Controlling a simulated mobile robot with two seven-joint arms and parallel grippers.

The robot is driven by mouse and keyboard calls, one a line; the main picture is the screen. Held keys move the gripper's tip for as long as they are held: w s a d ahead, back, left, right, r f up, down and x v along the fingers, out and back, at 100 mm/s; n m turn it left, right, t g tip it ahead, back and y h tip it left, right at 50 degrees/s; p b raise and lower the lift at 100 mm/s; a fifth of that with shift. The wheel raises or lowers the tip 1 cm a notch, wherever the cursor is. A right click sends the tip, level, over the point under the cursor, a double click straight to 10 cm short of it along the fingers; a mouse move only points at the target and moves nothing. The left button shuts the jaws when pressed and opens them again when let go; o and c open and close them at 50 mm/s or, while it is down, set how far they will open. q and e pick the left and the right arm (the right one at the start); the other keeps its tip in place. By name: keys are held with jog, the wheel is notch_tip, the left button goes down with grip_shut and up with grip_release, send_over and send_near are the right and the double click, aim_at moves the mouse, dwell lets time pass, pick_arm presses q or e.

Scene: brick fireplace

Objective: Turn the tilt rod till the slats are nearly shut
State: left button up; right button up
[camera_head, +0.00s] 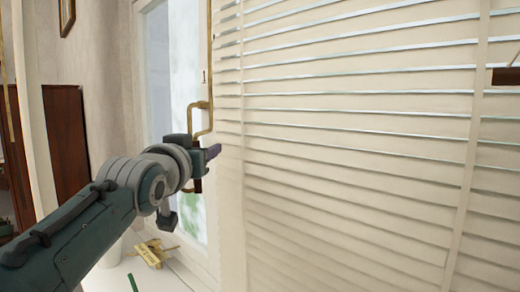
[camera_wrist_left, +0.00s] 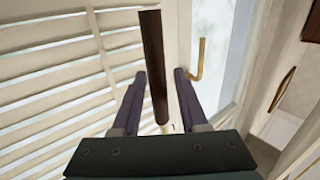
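The blind's cream slats (camera_head: 350,110) fill the right of the head view, with bright gaps between the upper ones. The tilt rod (camera_head: 210,70) is a thin brass rod hanging at the blind's left edge. It bends into a crank and ends in a dark brown handle (camera_head: 197,186). My left gripper (camera_head: 212,151) is at this handle. In the left wrist view the handle (camera_wrist_left: 153,60) stands between the two purple fingers (camera_wrist_left: 160,78), which are apart, with a gap visible on the right side. The brass crank (camera_wrist_left: 200,65) shows to the right. My right gripper is out of view.
A window (camera_head: 180,70) is behind the rod, left of the blind. A small yellowish object (camera_head: 150,253) and a green stick (camera_head: 132,283) lie on the white surface below. A brown wooden piece (camera_head: 506,76) is at the right edge. A dark wooden cabinet (camera_head: 65,140) stands at left.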

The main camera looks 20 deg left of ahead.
pick_arm(q)
jog(key=shift+s, duration=0.15)
jog(key=s+d, duration=0.1)
jog(key=s, duration=0.8)
jog(key=shift+s+d, duration=0.15)
jog(key=shift+s, duration=0.15)
jog(key=s+d+f+m+g+h, duration=0.1)
jog(key=s+d+f+g, duration=0.1)
jog(key=s+f+g, duration=0.65)
jog(key=s+d+f+m+g, duration=0.1)
jog(key=s+f+g, duration=0.1)
jog(key=s+f, duration=0.35)
jog(key=s+d+f+g+h, duration=0.1)
jog(key=s+f, duration=0.2)
jog(key=s, duration=0.5)
jog(key=s+d+f+m+g, duration=0.1)
jog(key=s+f+g, duration=0.1)
jog(key=s+f, duration=0.35)
jog(key=s+r+p, duration=0.1)
jog(key=r+p, duration=1.6)
jog(key=r, duration=0.1)
jog(key=s+r+p, duration=0.2)
jog(key=r+p, duration=1.6)
jog(key=r, duration=0.1)
jog(key=shift+s+a+g, duration=0.15)
jog(key=shift+s+g, duration=0.1)
jog(key=shift+g, duration=0.1)
